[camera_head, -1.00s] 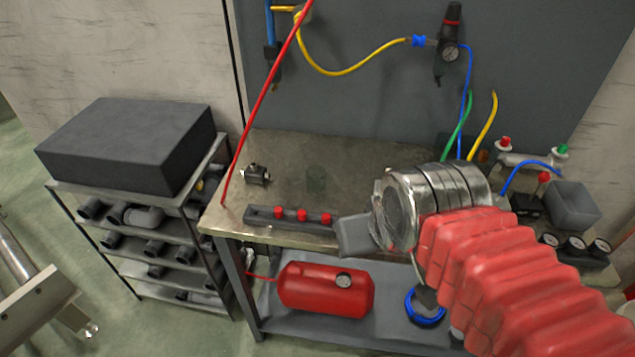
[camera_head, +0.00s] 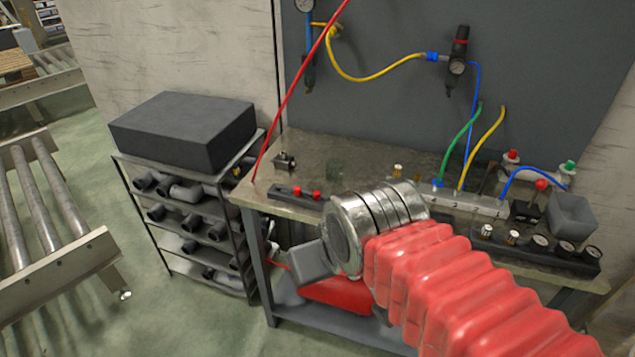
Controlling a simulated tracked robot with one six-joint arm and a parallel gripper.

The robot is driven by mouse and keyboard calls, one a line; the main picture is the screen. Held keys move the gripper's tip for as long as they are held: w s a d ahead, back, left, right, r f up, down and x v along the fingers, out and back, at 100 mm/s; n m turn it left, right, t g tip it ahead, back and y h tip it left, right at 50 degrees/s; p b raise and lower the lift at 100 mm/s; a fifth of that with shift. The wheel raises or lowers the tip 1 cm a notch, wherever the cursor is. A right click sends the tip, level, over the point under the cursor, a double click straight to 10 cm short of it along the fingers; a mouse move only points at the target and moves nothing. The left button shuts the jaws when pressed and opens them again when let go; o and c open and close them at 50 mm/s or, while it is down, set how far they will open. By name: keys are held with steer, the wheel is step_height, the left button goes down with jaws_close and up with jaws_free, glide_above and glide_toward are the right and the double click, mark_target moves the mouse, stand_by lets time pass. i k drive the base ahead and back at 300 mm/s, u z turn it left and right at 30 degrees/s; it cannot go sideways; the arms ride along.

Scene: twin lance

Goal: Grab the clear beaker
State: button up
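The clear beaker (camera_head: 335,172) is a faint greenish see-through shape standing on the workbench top (camera_head: 300,150), towards its back left. My arm, in a red ribbed sleeve with a silver wrist, reaches in from the lower right. My gripper (camera_head: 300,268) shows only as a grey block at the end of the wrist, in front of the bench's front edge in the picture. It appears nearer the camera and lower than the beaker, apart from it. Its fingertips cannot be made out, so its opening is unclear.
A black bar with red knobs (camera_head: 297,192) lies along the bench front, before the beaker. A small dark fitting (camera_head: 284,161) stands left of it. A red hose (camera_head: 296,95) slants to the bench's left corner.

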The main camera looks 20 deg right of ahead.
mark_target(335, 165)
steer(key=u, duration=0.7)
steer(key=k, duration=0.95)
steer(key=u, duration=0.65)
steer(key=i, duration=1.6)
steer(key=z, duration=0.8)
steer(key=i, duration=0.5)
steer(key=z, duration=0.65)
steer(key=i, duration=0.45)
steer(key=z, duration=0.35)
